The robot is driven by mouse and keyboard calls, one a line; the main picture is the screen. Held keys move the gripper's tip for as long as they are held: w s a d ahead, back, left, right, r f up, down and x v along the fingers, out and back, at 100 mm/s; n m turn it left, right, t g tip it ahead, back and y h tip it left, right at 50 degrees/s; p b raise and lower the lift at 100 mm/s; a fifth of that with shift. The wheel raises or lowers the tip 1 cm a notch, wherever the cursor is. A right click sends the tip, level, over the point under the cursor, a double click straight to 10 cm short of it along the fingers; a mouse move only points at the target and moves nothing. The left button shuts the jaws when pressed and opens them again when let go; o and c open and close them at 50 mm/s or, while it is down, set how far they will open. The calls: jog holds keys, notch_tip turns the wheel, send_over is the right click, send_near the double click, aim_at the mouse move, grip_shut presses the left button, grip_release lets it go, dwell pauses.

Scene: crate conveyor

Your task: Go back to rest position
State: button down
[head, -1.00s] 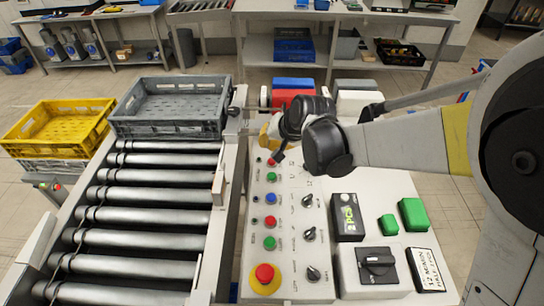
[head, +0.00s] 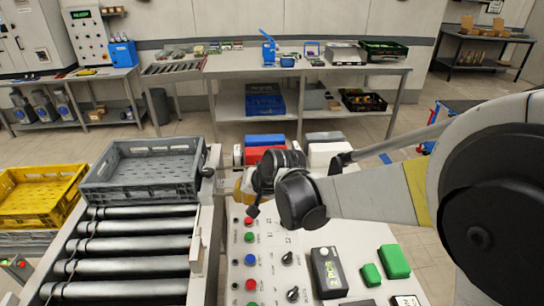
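My arm reaches in from the right over the control panel (head: 345,258). Its end, my gripper (head: 252,211), points down just above the panel's upper left part, near the top red button (head: 249,221). The wrist hides much of the gripper, and the fingers are too small and dark to tell open from shut. A grey crate (head: 140,188) sits at the far end of the roller conveyor (head: 125,268), left of the gripper and apart from it.
A yellow crate (head: 75,190) stands left of the conveyor. Red, blue and white blocks (head: 264,140) lie behind the gripper. Green blocks (head: 393,261) and a black box (head: 328,270) sit on the panel's right part. A workbench (head: 310,68) stands at the back, with open floor before it.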

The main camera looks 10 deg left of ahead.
jog(key=s+d+r+t+h+b, duration=0.1)
jog(key=s+d+r, duration=0.25)
jog(key=d, duration=0.65)
jog(key=s+d+r+t+h, duration=0.1)
jog(key=s+d+r, duration=0.25)
jog(key=d, duration=0.55)
jog(key=s+d+f+m+h+b, duration=0.1)
jog(key=s+d+h, duration=0.2)
jog(key=s+d, duration=1.1)
jog(key=shift+d+f+h, duration=0.3)
jog(key=shift+d, duration=0.8)
